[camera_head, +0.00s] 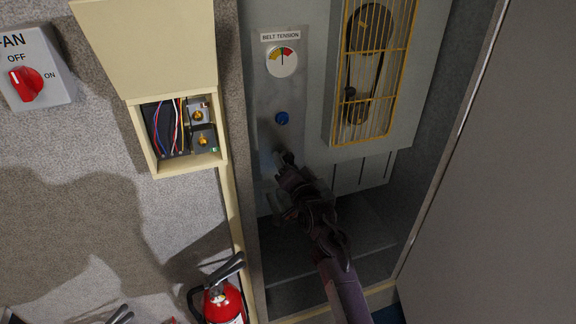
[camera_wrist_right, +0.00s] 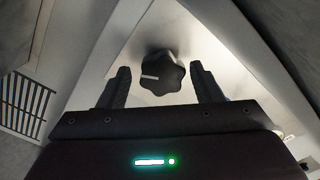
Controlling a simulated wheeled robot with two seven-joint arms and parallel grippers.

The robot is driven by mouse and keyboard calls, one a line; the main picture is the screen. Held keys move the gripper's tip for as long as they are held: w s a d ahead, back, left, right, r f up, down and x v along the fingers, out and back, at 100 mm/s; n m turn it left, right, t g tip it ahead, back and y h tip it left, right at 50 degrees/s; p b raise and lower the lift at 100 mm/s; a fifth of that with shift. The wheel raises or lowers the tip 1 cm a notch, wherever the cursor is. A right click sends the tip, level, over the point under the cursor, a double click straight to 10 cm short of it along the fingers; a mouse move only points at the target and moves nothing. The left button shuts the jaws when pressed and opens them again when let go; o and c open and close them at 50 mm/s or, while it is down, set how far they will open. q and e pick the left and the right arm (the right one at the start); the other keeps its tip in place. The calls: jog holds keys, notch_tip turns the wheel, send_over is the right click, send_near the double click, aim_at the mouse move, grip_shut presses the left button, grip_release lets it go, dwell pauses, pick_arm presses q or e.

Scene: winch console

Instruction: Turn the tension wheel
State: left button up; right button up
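The tension wheel (camera_wrist_right: 162,73) is a black lobed knob with a white mark pointing left, on a pale metal plate in the right wrist view. My right gripper (camera_wrist_right: 160,88) is open, with one finger on each side of the knob. Gaps show between the fingers and the knob. In the head view my right gripper (camera_head: 283,160) is at the lower part of the belt tension panel (camera_head: 267,95) and mostly hides the wheel. My left gripper is not in view.
A blue button (camera_head: 282,118) sits on the panel above my right gripper. A yellow belt guard (camera_head: 372,70) stands to the right. An open wiring box (camera_head: 180,130), a fan switch (camera_head: 30,80) and a red fire extinguisher (camera_head: 224,303) are on the left.

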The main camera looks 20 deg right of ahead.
jog(key=shift+o, duration=0.5)
jog(key=shift+r, duration=0.1)
jog(key=s+b, duration=0.2)
jog(key=s, duration=0.5)
jog(key=shift+s+d, duration=0.15)
jog(key=shift+s, duration=0.25)
